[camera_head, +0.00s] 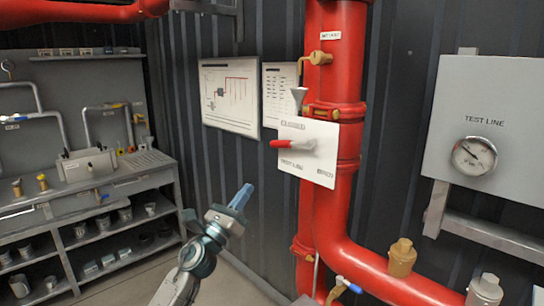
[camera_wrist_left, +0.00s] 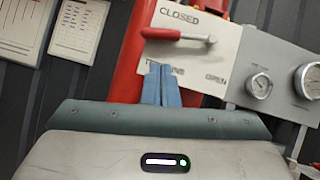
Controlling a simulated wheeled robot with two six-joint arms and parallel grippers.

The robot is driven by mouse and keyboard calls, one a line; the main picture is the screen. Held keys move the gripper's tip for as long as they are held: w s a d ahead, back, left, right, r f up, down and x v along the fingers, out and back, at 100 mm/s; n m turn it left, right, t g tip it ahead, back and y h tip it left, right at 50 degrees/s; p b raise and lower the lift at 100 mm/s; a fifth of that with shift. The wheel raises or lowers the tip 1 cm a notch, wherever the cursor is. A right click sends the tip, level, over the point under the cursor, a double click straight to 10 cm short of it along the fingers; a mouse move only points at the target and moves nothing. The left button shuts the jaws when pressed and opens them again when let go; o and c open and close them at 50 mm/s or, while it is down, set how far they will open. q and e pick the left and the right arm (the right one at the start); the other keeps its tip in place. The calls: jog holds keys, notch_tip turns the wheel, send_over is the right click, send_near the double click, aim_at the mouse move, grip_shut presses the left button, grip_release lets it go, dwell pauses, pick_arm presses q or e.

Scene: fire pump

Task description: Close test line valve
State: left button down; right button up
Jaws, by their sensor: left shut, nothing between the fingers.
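The test line valve has a red-handled lever (camera_head: 280,143) on a white plate (camera_head: 318,171), fixed in front of the red pipe. The handle points left from its grey pivot, roughly level. In the left wrist view the handle (camera_wrist_left: 160,33) lies below the word CLOSED on the plate (camera_wrist_left: 225,48), with OPEN at the lower right. My left gripper (camera_head: 242,194) is shut and empty, below and left of the plate, apart from it. Its blue fingers (camera_wrist_left: 162,82) show together in the wrist view, below the lever. My right gripper is not in view.
A large red pipe (camera_head: 341,215) curves to the right below the plate. A grey TEST LINE panel (camera_head: 490,100) with a gauge (camera_head: 474,156) is at right. A metal shelf (camera_head: 130,187) stands at left. Paper charts (camera_head: 229,95) hang on the dark corrugated wall.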

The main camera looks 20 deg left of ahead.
aim_at(278, 147)
pick_arm(q)
jog(key=p+x, duration=0.7)
jog(key=x, duration=0.6)
jog(key=shift+a, duration=0.1)
jog(key=shift+w+r, duration=0.1)
jog(key=shift+w, duration=0.25)
